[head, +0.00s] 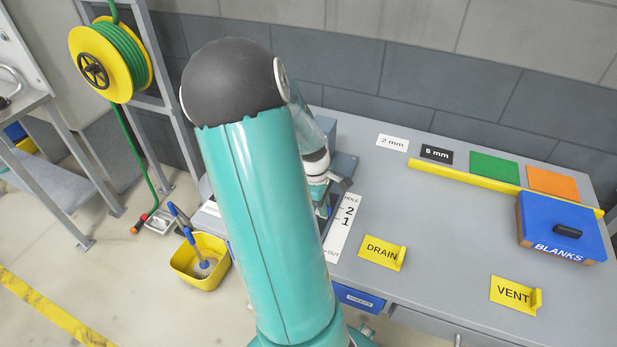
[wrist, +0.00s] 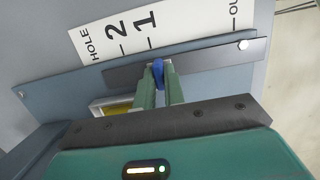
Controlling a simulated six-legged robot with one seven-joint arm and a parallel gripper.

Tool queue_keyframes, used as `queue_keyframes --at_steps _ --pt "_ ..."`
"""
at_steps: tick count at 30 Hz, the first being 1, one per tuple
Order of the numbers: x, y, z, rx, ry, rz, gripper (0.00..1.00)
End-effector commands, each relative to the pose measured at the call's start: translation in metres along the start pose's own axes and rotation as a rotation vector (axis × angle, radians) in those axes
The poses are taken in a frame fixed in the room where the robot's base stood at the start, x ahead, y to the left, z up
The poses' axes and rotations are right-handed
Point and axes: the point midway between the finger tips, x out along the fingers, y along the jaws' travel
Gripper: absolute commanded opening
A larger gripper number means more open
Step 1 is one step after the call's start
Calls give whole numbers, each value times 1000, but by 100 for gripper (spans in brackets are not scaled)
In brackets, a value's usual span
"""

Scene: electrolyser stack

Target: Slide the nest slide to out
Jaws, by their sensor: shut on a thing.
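The nest slide's blue knob (wrist: 158,68) stands in a dark slot plate in the wrist view. My gripper (wrist: 158,82) has its green fingers shut on this knob. A white scale strip (wrist: 185,25) lies beside the plate, marked HOLE, 2, 1 and OUT. The knob is nearest the 1 mark, with OUT further right. A pale-framed part with yellow inside (wrist: 113,106) shows left of the fingers, partly hidden by them. In the head view the scale strip (head: 343,228) shows right of my arm, which hides most of the slide.
The grey bench (head: 440,200) holds a yellow DRAIN sign (head: 382,252), a yellow VENT sign (head: 515,295) and a blue BLANKS box (head: 560,228). A yellow bucket (head: 202,262) stands on the floor to the left. The bench right of the scale strip is mostly clear.

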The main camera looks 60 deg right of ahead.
Motion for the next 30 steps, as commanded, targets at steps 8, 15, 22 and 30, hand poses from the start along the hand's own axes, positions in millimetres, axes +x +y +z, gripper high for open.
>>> queue_keyframes --at_steps 8,15,22,30 --pt "-1 -10 0 -1 2 1 0" --pt "-1 -19 -1 -1 2 1 0" --pt "-1 -27 0 -1 2 1 0" --pt "-1 -32 0 -1 1 1 0"
